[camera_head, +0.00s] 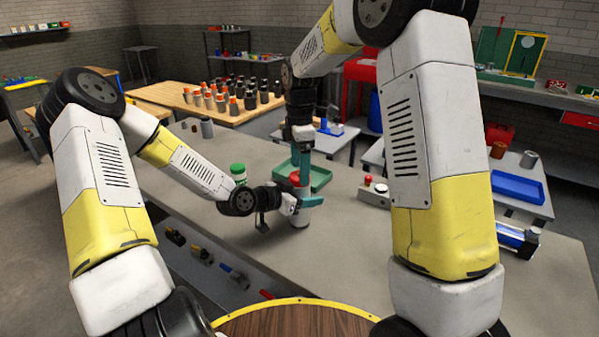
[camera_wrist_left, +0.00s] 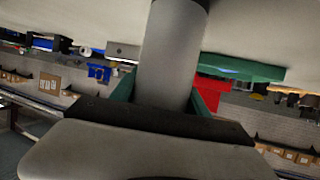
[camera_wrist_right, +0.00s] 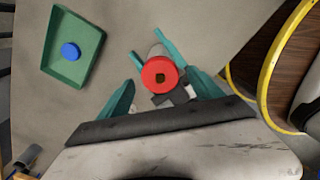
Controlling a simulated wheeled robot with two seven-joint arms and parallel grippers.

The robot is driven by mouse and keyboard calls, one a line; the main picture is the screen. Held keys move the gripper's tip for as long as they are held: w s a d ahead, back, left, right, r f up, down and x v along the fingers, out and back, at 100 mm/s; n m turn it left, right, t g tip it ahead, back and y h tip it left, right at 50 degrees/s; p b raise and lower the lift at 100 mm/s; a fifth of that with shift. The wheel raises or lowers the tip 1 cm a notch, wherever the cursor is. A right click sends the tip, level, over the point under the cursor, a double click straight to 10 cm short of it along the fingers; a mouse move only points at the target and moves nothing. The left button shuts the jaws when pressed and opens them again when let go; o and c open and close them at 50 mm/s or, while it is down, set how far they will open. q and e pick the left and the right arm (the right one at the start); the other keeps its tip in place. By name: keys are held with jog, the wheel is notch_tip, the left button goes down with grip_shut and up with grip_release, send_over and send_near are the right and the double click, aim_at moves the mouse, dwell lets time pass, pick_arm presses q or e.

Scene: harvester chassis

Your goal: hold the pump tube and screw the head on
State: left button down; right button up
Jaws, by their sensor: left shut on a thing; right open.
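The grey pump tube (camera_head: 301,216) stands upright on the table. My left gripper (camera_head: 306,201) is shut around it from the side; the left wrist view shows the tube (camera_wrist_left: 168,70) between the teal fingers. The red head (camera_head: 295,178) is at the tube's top end, and the right wrist view shows it (camera_wrist_right: 160,72) from above with a dark square centre. I cannot tell how tightly it sits. My right gripper (camera_wrist_right: 162,80) is open, pointing down over the head, with its fingers spread on either side. In the head view the right gripper (camera_head: 301,166) is directly above the tube.
A green tray (camera_wrist_right: 62,72) with a blue round piece (camera_wrist_right: 70,51) lies beside the tube. A green-lidded jar (camera_head: 238,171) stands behind my left wrist. A box with a red knob (camera_head: 374,193) is to the right. The table front is clear.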

jog(key=shift+r, duration=1.3)
jog(key=shift+c, duration=0.4)
jog(key=n, duration=0.1)
jog(key=r+n, duration=0.1)
jog(key=n, duration=0.2)
jog(key=shift+r, duration=0.3)
jog(key=r+n, duration=0.1)
jog(key=n, duration=0.1)
jog(key=r+n, duration=0.1)
jog(key=n, duration=0.1)
jog(key=shift+n, duration=0.3)
jog(key=shift+f, duration=0.1)
jog(key=shift+f, duration=4)
